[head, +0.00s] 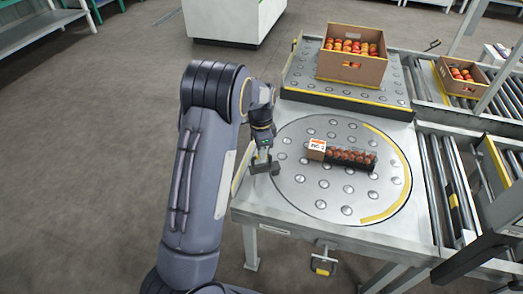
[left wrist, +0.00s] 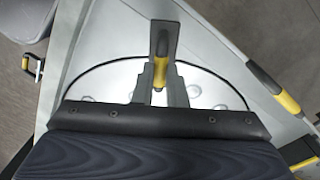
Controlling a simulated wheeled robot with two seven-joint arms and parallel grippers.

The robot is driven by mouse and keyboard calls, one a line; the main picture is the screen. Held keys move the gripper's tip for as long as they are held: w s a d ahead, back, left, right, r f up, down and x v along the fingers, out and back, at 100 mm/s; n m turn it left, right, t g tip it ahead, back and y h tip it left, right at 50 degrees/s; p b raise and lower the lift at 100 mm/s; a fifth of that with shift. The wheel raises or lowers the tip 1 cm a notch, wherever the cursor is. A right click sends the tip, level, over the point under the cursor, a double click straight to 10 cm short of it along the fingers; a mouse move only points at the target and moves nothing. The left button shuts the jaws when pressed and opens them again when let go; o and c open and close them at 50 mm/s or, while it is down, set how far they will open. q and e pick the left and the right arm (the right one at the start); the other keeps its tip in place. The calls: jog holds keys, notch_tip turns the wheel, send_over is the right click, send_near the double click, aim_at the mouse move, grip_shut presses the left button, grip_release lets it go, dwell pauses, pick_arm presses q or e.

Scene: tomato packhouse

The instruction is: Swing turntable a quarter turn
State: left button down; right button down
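The turntable (head: 293,197) is a round grey plate with several metal balls and a yellow arc along its right rim. On it sits a small dark tray (head: 366,169) of red tomatoes, with a labelled brown end (head: 317,150) at its left. My left gripper (head: 264,160) points down at the plate's left edge, over a dark grey fitting. In the left wrist view a yellow grip (left wrist: 160,72) on a dark grey bracket shows between the fingers of my left gripper (left wrist: 160,88). Whether the fingers press on it is unclear. My right gripper is out of view.
A cardboard box (head: 352,67) of tomatoes stands on the ball table behind the turntable. A smaller box (head: 443,75) of tomatoes is at the right. Roller conveyors (head: 448,180) run along the right. Floor at left is clear.

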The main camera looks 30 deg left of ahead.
pick_arm(q)
jog(key=shift+s+d, duration=0.1)
dwell(0.3)
jog(key=s+d+n+p, duration=0.2)
jog(key=s+d+n, duration=0.25)
jog(key=d, duration=0.55)
jog(key=s+d+n+p, duration=0.3)
jog(key=s+d+n, duration=0.15)
jog(key=d, duration=0.55)
jog(key=w+d+n+p, duration=0.2)
jog(key=w+d+n, duration=0.2)
jog(key=d, duration=0.7)
jog(key=w+d+n+t+p, duration=0.1)
jog(key=w+d+n, duration=0.3)
jog(key=d, duration=0.7)
jog(key=shift+w+d+n+p, duration=0.15)
jog(key=shift+d+n+p, duration=0.2)
jog(key=shift+n, duration=0.15)
jog(key=shift+r, duration=0.15)
